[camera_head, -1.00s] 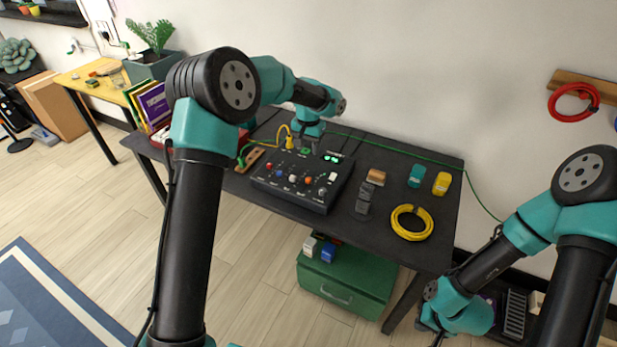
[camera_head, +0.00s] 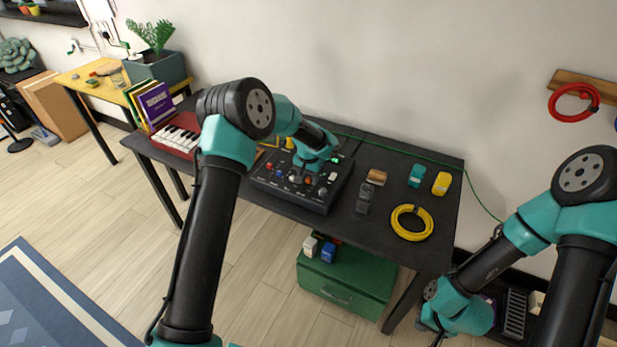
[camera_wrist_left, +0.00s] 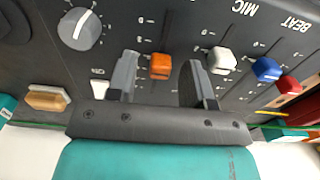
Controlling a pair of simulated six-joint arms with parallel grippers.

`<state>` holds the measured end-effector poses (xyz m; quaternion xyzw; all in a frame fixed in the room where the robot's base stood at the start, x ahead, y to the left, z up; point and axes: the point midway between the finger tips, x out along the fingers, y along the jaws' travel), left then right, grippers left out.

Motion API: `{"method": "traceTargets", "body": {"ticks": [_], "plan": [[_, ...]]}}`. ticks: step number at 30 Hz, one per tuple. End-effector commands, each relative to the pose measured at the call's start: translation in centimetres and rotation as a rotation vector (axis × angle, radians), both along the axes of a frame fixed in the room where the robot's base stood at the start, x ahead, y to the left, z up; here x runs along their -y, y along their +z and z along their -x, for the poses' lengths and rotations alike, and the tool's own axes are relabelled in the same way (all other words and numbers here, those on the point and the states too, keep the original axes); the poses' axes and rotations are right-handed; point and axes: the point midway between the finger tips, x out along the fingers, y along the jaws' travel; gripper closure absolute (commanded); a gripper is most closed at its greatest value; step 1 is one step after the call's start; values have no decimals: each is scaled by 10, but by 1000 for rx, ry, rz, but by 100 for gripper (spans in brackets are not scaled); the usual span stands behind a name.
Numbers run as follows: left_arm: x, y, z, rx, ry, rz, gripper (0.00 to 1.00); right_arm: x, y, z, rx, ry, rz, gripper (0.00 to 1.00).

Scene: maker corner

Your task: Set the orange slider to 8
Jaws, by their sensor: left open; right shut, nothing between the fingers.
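The black mixer panel (camera_head: 322,203) lies on the dark table, and it fills much of the left wrist view (camera_wrist_left: 120,18). The orange slider (camera_wrist_left: 160,66) stands in its slot between the two fingers of my left gripper (camera_wrist_left: 157,84). The fingers are open, with a gap visible on each side of the cap. In the head view my left gripper (camera_head: 303,171) is over the panel and hides part of the slider row. The scale figures beside the orange slider are too small to read surely. My right gripper (camera_head: 438,336) is low at the right, away from the panel, mostly hidden.
White (camera_wrist_left: 221,61), blue (camera_wrist_left: 266,70) and red (camera_wrist_left: 289,84) slider caps stand beside the orange one, with a grey knob (camera_wrist_left: 80,28) on the other side. A yellow cable coil (camera_head: 411,222) and small blocks lie right of the panel.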

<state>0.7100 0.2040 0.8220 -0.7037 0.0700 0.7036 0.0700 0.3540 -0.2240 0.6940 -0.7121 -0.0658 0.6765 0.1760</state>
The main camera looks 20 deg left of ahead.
Motion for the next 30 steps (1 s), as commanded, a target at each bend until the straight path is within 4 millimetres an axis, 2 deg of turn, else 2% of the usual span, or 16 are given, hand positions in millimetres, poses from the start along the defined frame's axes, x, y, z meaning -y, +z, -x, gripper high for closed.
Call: {"method": "traceTargets", "body": {"ticks": [7, 22, 30], "plan": [[0, 0, 0, 0, 0, 0, 53, 0, 0, 0, 0, 0, 0, 100], [0, 0, 0, 0, 0, 0, 100, 0, 0, 0, 0, 0, 0, 100], [0, 0, 0, 0, 0, 0, 100, 0, 0, 0, 0, 0, 0, 100]]}}
